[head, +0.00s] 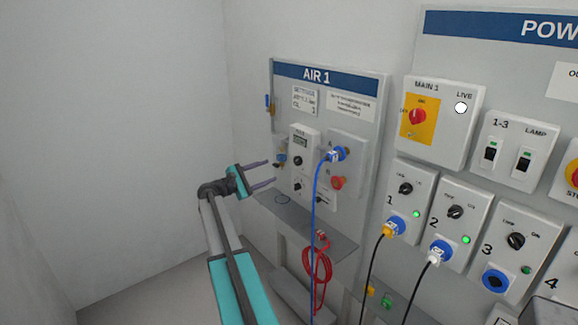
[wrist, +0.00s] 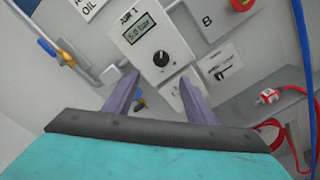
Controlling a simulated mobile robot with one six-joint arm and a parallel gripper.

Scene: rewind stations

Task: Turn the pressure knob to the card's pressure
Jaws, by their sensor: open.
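The black pressure knob (wrist: 161,59) sits on a white box under a display (wrist: 145,35) that reads about 5.0 bar in the wrist view. The knob also shows small in the head view (head: 298,160). My gripper (wrist: 161,80) is open and empty. Its two purple fingers point toward the panel, and the knob shows between and beyond their tips, apart from them. In the head view my gripper (head: 271,173) is left of the AIR 1 panel. The settings card (head: 306,101) hangs on that panel under the blue header; its pressure figure is too small to read surely.
A blue-handled valve and pipe (wrist: 47,48) are left of the knob box. A grey shelf (head: 325,238) juts out below, with a red coiled hose (head: 318,265). The power panel stands right.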

